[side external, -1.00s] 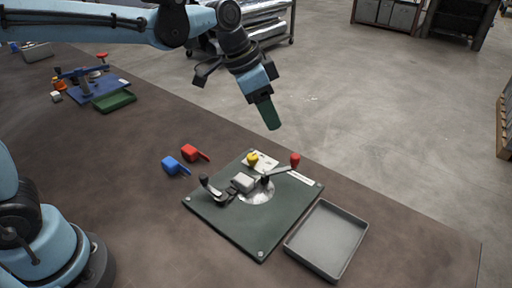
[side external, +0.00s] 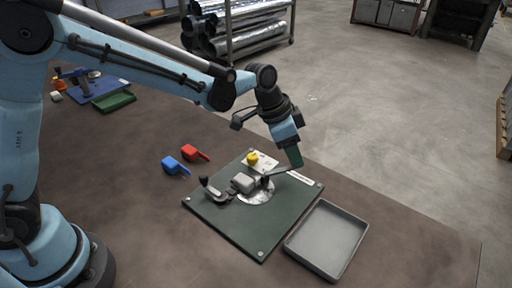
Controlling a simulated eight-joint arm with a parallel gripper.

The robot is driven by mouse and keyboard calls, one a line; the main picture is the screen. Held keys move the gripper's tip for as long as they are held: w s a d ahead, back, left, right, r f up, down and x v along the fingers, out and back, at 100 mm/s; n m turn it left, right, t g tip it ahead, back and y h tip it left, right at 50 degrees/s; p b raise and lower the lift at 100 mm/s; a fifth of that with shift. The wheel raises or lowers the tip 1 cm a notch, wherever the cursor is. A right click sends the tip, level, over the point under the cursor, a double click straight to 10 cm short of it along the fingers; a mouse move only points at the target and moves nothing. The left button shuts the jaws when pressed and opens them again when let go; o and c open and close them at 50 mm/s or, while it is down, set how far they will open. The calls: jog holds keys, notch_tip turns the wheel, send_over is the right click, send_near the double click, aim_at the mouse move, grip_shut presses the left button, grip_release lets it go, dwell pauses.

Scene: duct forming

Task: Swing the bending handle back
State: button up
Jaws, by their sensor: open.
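The bending handle (side external: 280,172) is a grey arm on the bending fixture, pointing right from the pivot near the round metal disc (side external: 256,193). Its red knob is hidden behind my gripper. My gripper (side external: 296,163) has green fingers pointing down at the handle's outer end. It is open, with the fingers at the knob; whether they touch it cannot be told. The fixture's dark green plate (side external: 238,230) lies on the table. A grey block (side external: 243,182) and a black-knobbed clamp lever (side external: 212,190) sit left of the disc.
A yellow knob (side external: 252,157) stands at the plate's back edge. An empty grey tray (side external: 327,240) lies right of the plate. Blue (side external: 174,165) and red (side external: 194,152) handled pieces lie to the left. A blue fixture (side external: 97,88) and green tray (side external: 115,102) stand far left.

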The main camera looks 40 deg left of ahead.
jog(key=shift+w+d+f, duration=0.1)
jog(key=shift+f, duration=0.25)
grip_shut()
